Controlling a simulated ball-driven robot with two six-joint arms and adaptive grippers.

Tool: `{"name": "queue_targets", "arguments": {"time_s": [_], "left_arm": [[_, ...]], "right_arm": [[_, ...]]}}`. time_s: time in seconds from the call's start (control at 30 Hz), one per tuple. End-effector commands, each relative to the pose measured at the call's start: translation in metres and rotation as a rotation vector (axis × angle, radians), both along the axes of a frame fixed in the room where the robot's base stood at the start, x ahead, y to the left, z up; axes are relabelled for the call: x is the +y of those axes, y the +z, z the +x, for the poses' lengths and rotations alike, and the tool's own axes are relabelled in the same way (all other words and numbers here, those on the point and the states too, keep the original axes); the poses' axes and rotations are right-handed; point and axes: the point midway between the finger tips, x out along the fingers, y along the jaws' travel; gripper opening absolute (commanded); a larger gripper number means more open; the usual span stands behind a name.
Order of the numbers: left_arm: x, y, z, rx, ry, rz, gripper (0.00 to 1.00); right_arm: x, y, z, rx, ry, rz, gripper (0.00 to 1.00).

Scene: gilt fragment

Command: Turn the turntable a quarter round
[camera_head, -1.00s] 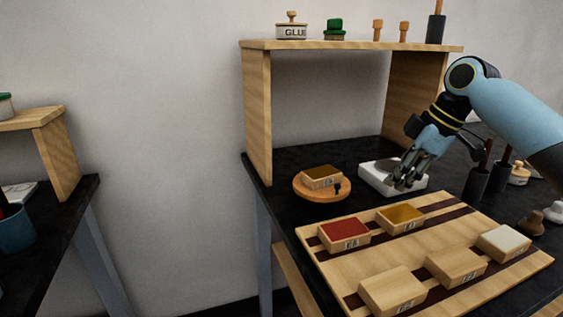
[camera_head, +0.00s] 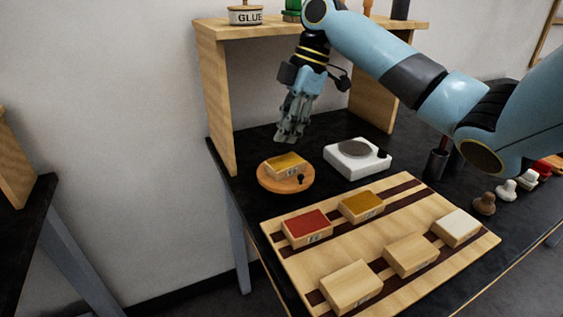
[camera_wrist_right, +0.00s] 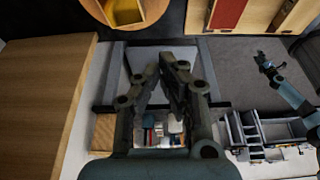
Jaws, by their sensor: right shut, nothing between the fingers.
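The turntable (camera_head: 270,184) is a round wooden disc on the black bench, in front of the shelf's left side. A small wooden box with a yellow-gold top (camera_head: 287,165) sits on it, and a dark knob (camera_head: 301,177) stands near its right edge. Part of the turntable shows at the top of the right wrist view (camera_wrist_right: 158,7). My right gripper (camera_head: 288,137) is shut and empty, above and behind the turntable, apart from it. Its fingers also show in the wrist view (camera_wrist_right: 172,67). What looks like my left gripper (camera_wrist_right: 266,63) shows there, too small to judge.
A white device with a round grey plate (camera_head: 371,165) stands right of the turntable. A striped wooden board (camera_head: 290,259) with several small boxes lies in front. The shelf's left wall (camera_head: 216,95) rises close to my right gripper. Several stamps (camera_head: 485,203) stand at right.

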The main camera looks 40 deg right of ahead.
Motion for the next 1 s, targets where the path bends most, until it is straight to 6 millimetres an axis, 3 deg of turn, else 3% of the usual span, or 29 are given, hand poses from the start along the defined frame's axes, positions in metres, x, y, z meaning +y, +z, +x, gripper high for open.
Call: {"name": "queue_targets", "arguments": {"time_s": [0.27, 0.7, 1.0], "left_arm": [[0.003, 0.005, 0.002, -0.003, -0.001, 0.003, 0.38], [0.003, 0.009, 0.002, -0.003, -0.001, 0.003, 0.38], [0.002, 0.019, 0.002, -0.004, -0.001, 0.002, 0.38]], "right_arm": [[0.004, -0.008, 0.001, 0.003, -0.002, 0.003, 0.00], [0.033, -0.091, 0.009, 0.004, -0.002, 0.003, 0.00], [-0.002, -0.095, -0.002, 0.002, -0.002, -0.001, 0.00]]}}
